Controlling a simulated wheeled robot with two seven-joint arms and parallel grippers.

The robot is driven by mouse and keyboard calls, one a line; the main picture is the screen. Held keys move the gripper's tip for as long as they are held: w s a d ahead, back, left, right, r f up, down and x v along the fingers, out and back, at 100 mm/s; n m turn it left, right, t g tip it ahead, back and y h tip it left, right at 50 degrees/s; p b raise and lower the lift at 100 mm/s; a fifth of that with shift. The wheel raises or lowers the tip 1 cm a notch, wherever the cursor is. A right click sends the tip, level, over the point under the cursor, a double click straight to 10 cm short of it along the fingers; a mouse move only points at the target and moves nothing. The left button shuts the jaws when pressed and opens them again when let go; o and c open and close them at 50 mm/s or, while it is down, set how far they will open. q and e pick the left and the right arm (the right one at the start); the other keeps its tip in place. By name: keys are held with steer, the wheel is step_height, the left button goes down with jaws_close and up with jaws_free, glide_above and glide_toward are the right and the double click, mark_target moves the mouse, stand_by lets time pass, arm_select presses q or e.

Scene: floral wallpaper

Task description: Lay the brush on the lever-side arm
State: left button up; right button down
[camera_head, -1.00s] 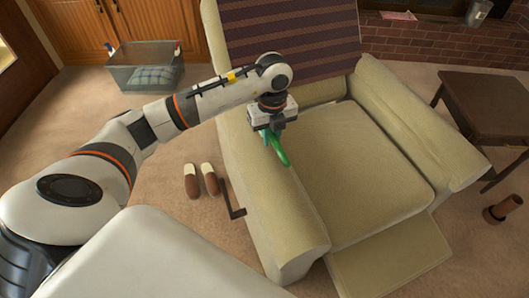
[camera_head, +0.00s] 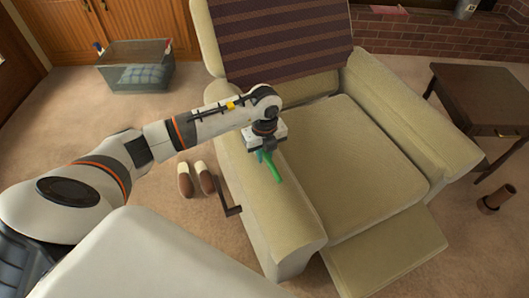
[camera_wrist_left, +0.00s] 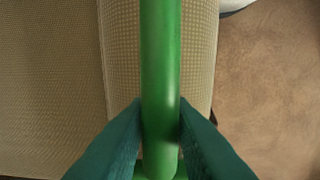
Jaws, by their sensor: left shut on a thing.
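The green brush (camera_head: 273,167) is in my left gripper (camera_head: 263,155), over the armchair's left arm (camera_head: 285,212). This is the arm with the dark lever (camera_head: 229,198) on its outer side. In the left wrist view, the brush's green handle (camera_wrist_left: 160,60) runs straight up the picture between the two teal fingertips (camera_wrist_left: 160,118), which are shut on it. The padded arm (camera_wrist_left: 122,50) shows right under the handle. I cannot tell whether the brush touches the fabric. My right gripper is not in view.
The chair's seat (camera_head: 350,170) is bare, and a striped blanket (camera_head: 280,40) covers the backrest. Slippers (camera_head: 194,179) lie on the floor left of the chair. A grey bin (camera_head: 133,70) stands farther back. A dark side table (camera_head: 480,98) is at right.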

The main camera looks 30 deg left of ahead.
arm_select(q)
steer(key=shift+f, duration=0.15)
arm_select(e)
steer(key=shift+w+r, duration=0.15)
arm_select(q)
steer(key=o, duration=0.9)
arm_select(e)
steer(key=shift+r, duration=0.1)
arm_select(q)
steer(key=shift+r, duration=0.4)
step_height(320, 180, up, 12)
steer(key=shift+f+p, duration=0.2)
steer(key=shift+p, duration=0.5)
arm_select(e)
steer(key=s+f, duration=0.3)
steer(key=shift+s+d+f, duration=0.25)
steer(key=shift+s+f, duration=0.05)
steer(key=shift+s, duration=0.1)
